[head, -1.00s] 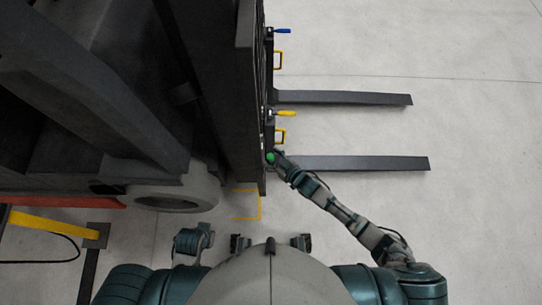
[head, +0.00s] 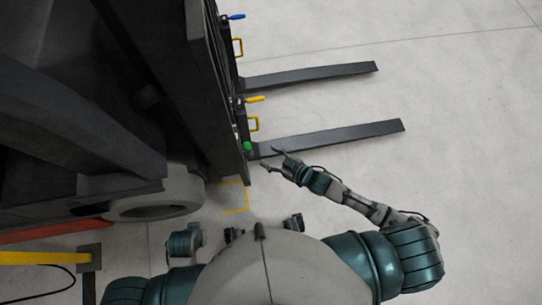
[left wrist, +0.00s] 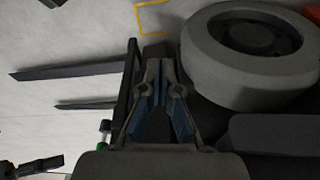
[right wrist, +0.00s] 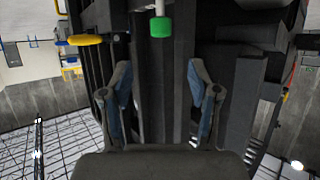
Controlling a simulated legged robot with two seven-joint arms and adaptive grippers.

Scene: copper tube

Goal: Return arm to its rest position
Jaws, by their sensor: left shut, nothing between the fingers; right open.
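My right gripper (head: 271,159) is open and empty in the head view, at the end of the right arm. It is just right of a green knob (head: 247,148) on the forklift's dark front frame, with a small gap between them. In the right wrist view its spread fingers (right wrist: 160,85) have nothing between them, and the green knob (right wrist: 161,27) hangs beyond and above them. My left gripper (left wrist: 160,80) is shut and empty in the left wrist view, in front of the forklift's dark body. I cannot make it out in the head view.
The dark forklift (head: 90,130) fills the left side, with a grey wheel (head: 155,200). Two forks (head: 330,138) reach right over the floor. A yellow handle (head: 255,99) and a blue handle (head: 232,16) stick out above the green knob. The floor at right is clear.

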